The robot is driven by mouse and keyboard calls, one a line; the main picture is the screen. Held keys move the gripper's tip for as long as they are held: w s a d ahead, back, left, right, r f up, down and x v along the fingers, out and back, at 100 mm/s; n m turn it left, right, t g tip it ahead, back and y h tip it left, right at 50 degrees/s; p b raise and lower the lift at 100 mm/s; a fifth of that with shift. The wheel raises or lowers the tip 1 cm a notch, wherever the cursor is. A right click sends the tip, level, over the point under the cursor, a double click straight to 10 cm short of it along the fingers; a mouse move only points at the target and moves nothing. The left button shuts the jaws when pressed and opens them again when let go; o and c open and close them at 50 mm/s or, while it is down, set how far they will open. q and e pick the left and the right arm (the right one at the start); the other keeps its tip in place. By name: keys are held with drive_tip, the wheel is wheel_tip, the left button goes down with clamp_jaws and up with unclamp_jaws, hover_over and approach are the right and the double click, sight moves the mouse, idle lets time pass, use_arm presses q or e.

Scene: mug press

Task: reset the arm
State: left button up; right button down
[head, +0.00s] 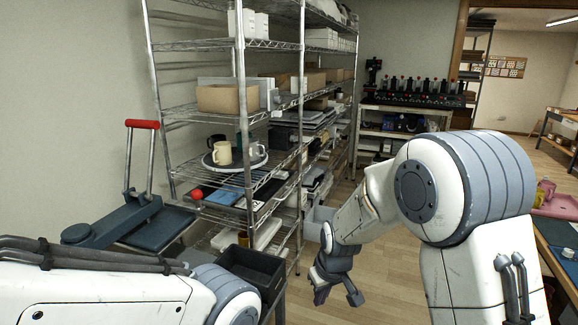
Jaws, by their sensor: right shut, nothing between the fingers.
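My right arm (447,185) comes in from the right, large in the foreground. Its gripper (338,298) hangs low near the middle of the view, over the wooden floor, shut and empty. It is apart from the shelves and touches nothing that I can see. My left arm (110,292) lies across the lower left corner. The left gripper is out of the picture.
A wire shelf rack (241,100) stands behind, with mugs (222,153) on a round tray. A press with a red handle (142,124) is at left. A dark bin (250,267) sits left of my right gripper. Floor (391,283) is clear.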

drive_tip(key=s+d+r+m+h, duration=0.1)
drive_tip(key=s+d+r+m, duration=0.1)
drive_tip(key=s+d, duration=0.45)
drive_tip(key=s+d+r+m, duration=0.1)
drive_tip(key=s+d+m, duration=0.2)
drive_tip(key=s+d, duration=0.35)
drive_tip(key=s+a+r+n+g, duration=0.1)
drive_tip(key=s+a+r+n, duration=0.2)
drive_tip(key=s+a, duration=0.4)
drive_tip(key=s+a+r+n+g, duration=0.1)
drive_tip(key=s+a+r+n, duration=0.2)
drive_tip(key=s+a, duration=0.5)
drive_tip(key=shift+a+n+g+y, duration=0.25)
drive_tip(key=shift+n+g+y, duration=0.15)
drive_tip(key=shift+n, duration=0.3)
drive_tip(key=shift+s, duration=0.1)
